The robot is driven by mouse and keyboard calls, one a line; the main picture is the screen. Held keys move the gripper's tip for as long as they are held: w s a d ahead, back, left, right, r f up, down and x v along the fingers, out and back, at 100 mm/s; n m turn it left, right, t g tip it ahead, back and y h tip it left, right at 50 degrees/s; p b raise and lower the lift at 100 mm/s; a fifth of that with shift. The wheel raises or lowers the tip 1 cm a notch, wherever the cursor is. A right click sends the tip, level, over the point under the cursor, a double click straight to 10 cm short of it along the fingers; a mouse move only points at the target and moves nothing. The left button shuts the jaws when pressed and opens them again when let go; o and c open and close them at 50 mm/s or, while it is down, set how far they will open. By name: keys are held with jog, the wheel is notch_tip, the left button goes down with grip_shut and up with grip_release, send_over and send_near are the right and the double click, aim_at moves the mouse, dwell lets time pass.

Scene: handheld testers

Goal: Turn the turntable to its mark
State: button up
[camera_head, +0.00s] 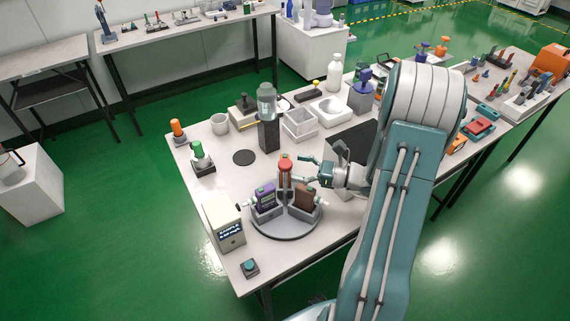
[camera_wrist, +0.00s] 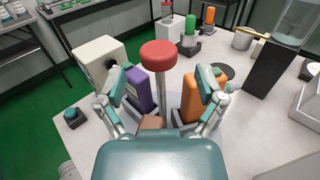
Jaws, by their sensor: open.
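The round grey turntable (camera_head: 285,236) stands near the front corner of the white bench, with upright holders around a central post. A red knob (camera_head: 285,162) tops the post; it also shows in the wrist view (camera_wrist: 158,54). A purple tester (camera_head: 265,198) and a brown tester (camera_head: 304,196) sit in holders. An orange tester (camera_wrist: 192,98) shows in the wrist view, right of the post. My gripper (camera_head: 306,171) is open beside the post, its fingers apart on either side of it in the wrist view (camera_wrist: 162,82). Contact cannot be told. I cannot make out the mark.
A cream box with a display (camera_head: 224,222) stands close left of the turntable. A teal button (camera_head: 250,267) lies at the front corner. A dark glass-topped stand (camera_head: 268,132), a white tray (camera_head: 299,122) and a black mat (camera_head: 352,142) are behind. A dark disc (camera_head: 244,157) lies on open bench.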

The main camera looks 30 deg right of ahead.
aim_at(285, 163)
jog(key=shift+x, duration=1.9)
jog(key=shift+c, duration=0.4)
jog(key=shift+s, duration=0.1)
grip_shut()
